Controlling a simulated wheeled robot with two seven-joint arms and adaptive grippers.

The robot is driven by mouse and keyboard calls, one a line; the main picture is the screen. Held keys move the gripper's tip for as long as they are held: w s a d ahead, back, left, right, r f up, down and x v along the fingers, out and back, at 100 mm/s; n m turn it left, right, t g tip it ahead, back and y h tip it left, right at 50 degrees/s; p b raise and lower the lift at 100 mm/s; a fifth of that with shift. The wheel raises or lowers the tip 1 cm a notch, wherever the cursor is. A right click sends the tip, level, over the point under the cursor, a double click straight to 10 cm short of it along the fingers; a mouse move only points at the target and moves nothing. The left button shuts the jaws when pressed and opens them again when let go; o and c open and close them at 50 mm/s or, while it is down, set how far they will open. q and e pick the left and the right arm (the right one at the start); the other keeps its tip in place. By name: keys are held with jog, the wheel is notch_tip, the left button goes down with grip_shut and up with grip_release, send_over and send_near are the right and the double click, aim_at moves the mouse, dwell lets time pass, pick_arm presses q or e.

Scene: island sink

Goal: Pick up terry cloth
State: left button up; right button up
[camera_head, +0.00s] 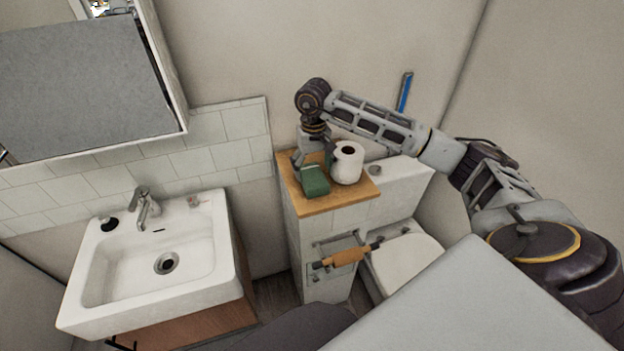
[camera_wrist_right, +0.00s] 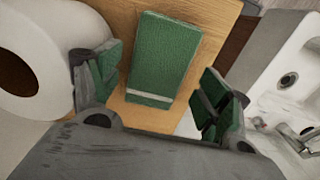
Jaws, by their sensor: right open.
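The terry cloth (camera_head: 314,181) is a folded green block on the wooden top (camera_head: 345,197) of a narrow tiled cabinet. In the right wrist view the cloth (camera_wrist_right: 163,55) lies flat on the wood, with a pale stripe near its closer end. My right gripper (camera_head: 311,160) points down over the wooden top, right by the cloth. In the wrist view my right gripper (camera_wrist_right: 160,78) is open, with one green-padded finger on each side of the cloth and gaps between. My left gripper is not in view.
A white paper roll (camera_head: 347,166) stands on the wooden top right beside the cloth; in the wrist view it is close to the left finger. A white sink (camera_head: 150,262) with a tap is at left. A toilet (camera_head: 405,262) is at right, and a bar with a brown roll (camera_head: 345,257) sticks out below.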

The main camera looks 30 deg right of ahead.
aim_at(313, 176)
jog(key=shift+w+f+p, duration=0.15)
jog(key=shift+f+p, duration=0.35)
jog(key=shift+f, duration=1.7)
jog(key=shift+c, duration=0.3)
jog(key=c, duration=0.7)
